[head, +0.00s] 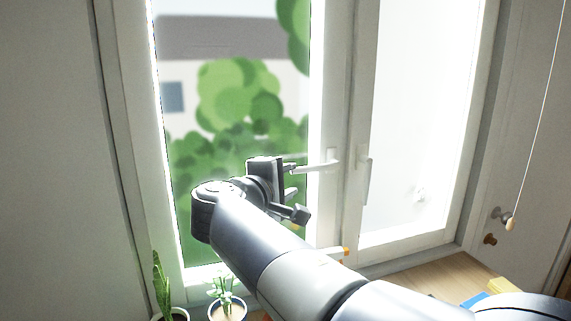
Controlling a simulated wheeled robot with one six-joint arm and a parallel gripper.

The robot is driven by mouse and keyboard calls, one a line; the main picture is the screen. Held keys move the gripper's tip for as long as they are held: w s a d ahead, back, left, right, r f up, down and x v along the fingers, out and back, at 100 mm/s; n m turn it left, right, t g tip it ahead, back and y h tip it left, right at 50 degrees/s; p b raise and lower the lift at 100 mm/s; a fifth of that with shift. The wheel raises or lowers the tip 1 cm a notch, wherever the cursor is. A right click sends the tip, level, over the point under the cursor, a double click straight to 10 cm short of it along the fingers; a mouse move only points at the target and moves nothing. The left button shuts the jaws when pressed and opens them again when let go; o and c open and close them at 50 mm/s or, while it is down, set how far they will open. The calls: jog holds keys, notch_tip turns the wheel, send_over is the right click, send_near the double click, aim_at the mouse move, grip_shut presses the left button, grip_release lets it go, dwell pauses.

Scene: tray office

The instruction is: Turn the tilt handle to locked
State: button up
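A white lever handle (330,160) sits on the right stile of the left window sash. Its lever lies about level and points left. A second white handle (364,176) is on the right sash, with its lever hanging straight down. The picture does not mark which one is the tilt handle. My gripper (290,181) is in front of the left sash, at the free end of the level lever. Its dark body overlaps the glass. I cannot tell whether its fingers touch the lever or how far apart they are.
Two potted plants (227,306) stand at the bottom left below the window. A wooden surface (430,276) at the lower right holds a yellow item (500,286) and a blue one. A pull cord (541,105) hangs at the right, near wall knobs (490,239).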

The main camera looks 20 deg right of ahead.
aim_at(306, 170)
jog(key=p+x, duration=0.2)
jog(key=x, duration=0.8)
jog(key=shift+w+d+r+p, duration=0.15)
jog(key=shift+w+d+p, duration=0.1)
jog(key=shift+w+p, duration=0.1)
jog(key=shift+c, duration=0.4)
grip_shut()
